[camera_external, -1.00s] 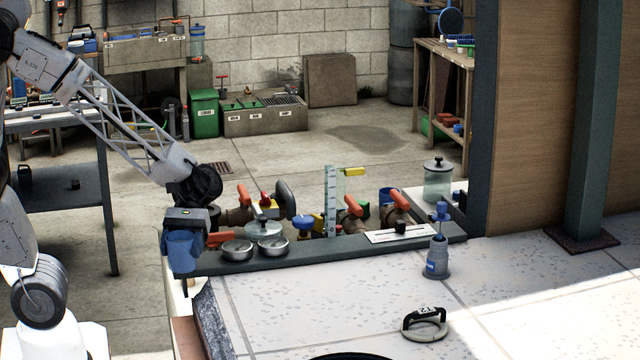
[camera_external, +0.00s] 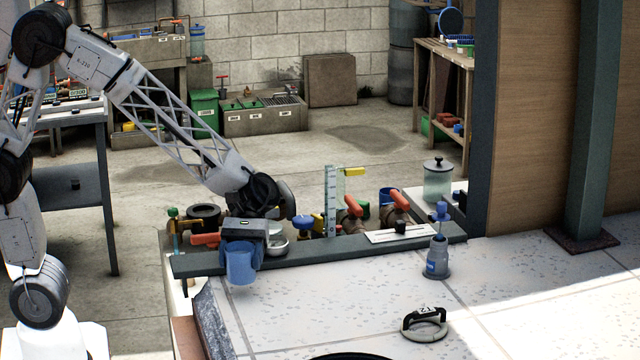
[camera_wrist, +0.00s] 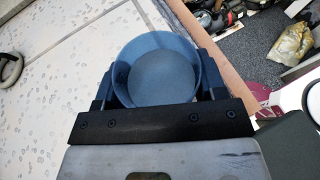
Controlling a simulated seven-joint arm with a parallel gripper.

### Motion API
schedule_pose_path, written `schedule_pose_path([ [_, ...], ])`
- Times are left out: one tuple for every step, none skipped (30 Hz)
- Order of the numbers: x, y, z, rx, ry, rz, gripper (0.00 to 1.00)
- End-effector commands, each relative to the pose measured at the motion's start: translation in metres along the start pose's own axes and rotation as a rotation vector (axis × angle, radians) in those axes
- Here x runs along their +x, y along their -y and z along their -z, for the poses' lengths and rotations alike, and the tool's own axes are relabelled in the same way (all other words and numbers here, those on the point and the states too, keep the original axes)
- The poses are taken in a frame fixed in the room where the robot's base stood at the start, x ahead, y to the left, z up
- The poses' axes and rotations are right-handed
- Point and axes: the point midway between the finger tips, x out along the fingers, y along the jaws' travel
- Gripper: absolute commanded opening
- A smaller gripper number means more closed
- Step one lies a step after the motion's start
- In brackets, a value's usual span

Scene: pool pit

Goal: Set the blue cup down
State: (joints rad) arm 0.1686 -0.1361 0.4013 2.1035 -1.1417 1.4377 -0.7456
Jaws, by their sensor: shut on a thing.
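The blue cup (camera_external: 240,266) is in my gripper (camera_external: 242,250), held upright between its fingers. In the external view it hangs at the front edge of the dark ledge (camera_external: 345,248), over the near left part of the pale speckled deck. Whether its base touches anything cannot be told. In the wrist view the cup (camera_wrist: 155,72) shows its open round mouth and looks empty. The fingers of my gripper (camera_wrist: 154,88) press on its left and right sides.
Metal dishes (camera_external: 278,244), a blue-knobbed part (camera_external: 303,225) and orange-handled valves (camera_external: 350,207) crowd the ledge. A grey-blue bottle (camera_external: 438,258) and a black-handled suction lifter (camera_external: 425,323) stand on the deck (camera_external: 330,300). The deck between is clear.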

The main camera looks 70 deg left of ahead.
Motion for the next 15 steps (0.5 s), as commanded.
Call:
schedule_pose_path([
  [0.001,-0.006,0.001,-0.001,0.0,0.001,0.37],
  [0.001,-0.009,0.001,-0.001,0.0,0.001,0.37],
  [0.001,-0.013,0.001,0.0,0.0,0.001,0.37],
  [0.001,-0.015,0.001,0.0,0.0,0.0,0.37],
  [0.001,-0.017,0.001,0.0,0.0,0.0,0.37],
  [0.001,-0.019,0.001,0.0,0.0,0.0,0.37],
  [0.002,-0.021,0.001,0.0,0.0,0.0,0.37],
  [0.002,-0.021,0.002,0.0,0.0,0.0,0.37],
  [0.002,-0.022,0.002,0.0,0.0,0.0,0.37],
  [0.002,-0.022,0.002,0.0,0.0,0.0,0.37],
  [0.002,-0.022,0.002,0.0,0.001,0.0,0.37],
  [0.002,-0.022,0.002,0.0,0.001,0.0,0.37],
  [0.002,-0.022,0.002,0.0,0.001,0.0,0.37],
  [0.002,-0.022,0.002,0.0,0.001,0.0,0.37],
  [0.002,-0.022,0.002,0.0,0.001,0.0,0.37],
])
